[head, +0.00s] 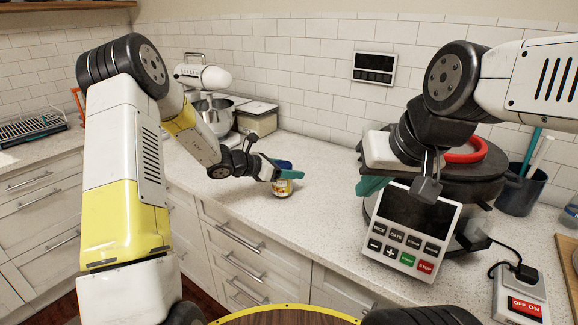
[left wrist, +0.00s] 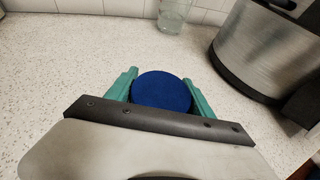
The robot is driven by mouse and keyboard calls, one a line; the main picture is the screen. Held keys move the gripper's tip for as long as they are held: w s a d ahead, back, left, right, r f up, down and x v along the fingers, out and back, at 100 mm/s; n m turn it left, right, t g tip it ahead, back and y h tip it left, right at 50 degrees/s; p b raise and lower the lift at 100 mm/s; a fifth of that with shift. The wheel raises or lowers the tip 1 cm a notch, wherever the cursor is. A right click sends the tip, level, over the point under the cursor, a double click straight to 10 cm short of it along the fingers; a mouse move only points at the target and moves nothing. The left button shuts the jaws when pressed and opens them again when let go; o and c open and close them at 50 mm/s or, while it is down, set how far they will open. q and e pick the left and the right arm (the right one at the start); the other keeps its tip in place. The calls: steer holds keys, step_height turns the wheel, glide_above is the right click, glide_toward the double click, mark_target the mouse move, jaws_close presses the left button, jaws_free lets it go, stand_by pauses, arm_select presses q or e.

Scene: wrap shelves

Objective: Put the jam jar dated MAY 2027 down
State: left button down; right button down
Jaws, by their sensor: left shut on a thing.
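The jam jar (head: 283,188) has a blue lid and a pale label; its date is too small to read. My left gripper (head: 284,174) is shut around it, and the jar is upright at the counter (head: 310,215). Whether its base touches the counter I cannot tell. In the left wrist view the round blue lid (left wrist: 162,91) sits between the teal fingers of my left gripper (left wrist: 162,88). My right gripper (head: 372,187) shows only partly, a teal finger beside the control panel; the rest is hidden.
A dark-lidded cooker (head: 470,185) and a panel with buttons (head: 412,232) stand to the right. A stand mixer (head: 208,95) and a box (head: 254,116) are at the back left. A clear glass (left wrist: 174,14) stands beyond the jar. The counter around the jar is clear.

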arm_select(q)
steer(key=shift+r, duration=0.1)
steer(key=shift+c, duration=1.9)
jaws_free()
steer(key=shift+a, duration=0.1)
steer(key=v, duration=1.1)
steer(key=s+d+r+m+g+y, duration=0.1)
steer(key=s+r+m+g, duration=0.1)
steer(key=s+r+m, duration=0.5)
steer(key=s+d+r+m+g+y, duration=0.1)
steer(key=s+r+m+g+y, duration=0.1)
steer(key=s+m, duration=0.5)
steer(key=s+a+r+m+t+y, duration=0.1)
steer(key=s+a+r+m+y, duration=0.1)
steer(key=s, duration=0.6)
steer(key=s+a+r+m+t+y, duration=0.2)
steer(key=s+a+m+y, duration=0.2)
steer(key=s+a+m, duration=0.2)
steer(key=s+m, duration=0.2)
steer(key=m, duration=0.1)
steer(key=shift+s+a+r, duration=0.2)
steer(key=shift+s+a, duration=0.05)
steer(key=shift+s, duration=0.1)
